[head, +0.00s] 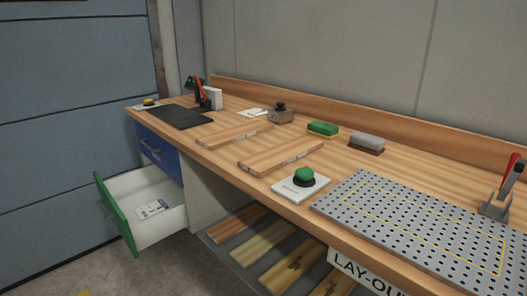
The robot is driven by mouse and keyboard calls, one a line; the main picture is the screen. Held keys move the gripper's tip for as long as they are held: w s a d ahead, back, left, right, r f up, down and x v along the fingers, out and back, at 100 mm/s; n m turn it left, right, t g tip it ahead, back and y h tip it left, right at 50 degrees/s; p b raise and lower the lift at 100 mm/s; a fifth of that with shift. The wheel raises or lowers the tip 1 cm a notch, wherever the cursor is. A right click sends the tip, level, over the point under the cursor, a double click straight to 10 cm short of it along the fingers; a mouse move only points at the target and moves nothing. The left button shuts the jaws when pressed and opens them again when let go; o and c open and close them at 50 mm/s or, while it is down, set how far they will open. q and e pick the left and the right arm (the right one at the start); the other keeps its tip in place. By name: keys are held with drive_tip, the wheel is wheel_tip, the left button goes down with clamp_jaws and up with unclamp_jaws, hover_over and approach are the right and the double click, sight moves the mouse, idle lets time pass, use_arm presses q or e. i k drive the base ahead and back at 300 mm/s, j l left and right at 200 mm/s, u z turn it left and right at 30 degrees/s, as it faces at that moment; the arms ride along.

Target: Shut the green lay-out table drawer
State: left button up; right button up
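The green-fronted drawer (116,214) is pulled well out from the left end of the lay-out table (258,198). Its white inside shows, and a printed card or sheet (152,209) lies in it. A closed blue drawer (157,151) with a bar handle sits directly above it. The green drawer's handle shows only in part on its outer face, seen at a steep angle. Neither of my grippers is in view.
On the tabletop are a dark mat (181,117), wooden boards (282,153), a green button on a white plate (304,178) and a perforated grey plate (410,222). Planks (262,240) lie on the shelf below. The floor (190,268) before the drawer looks mostly clear.

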sight(121, 195)
drive_tip(key=j+u, duration=0.1)
drive_tip(key=u, duration=1.05)
drive_tip(key=i+l, duration=0.05)
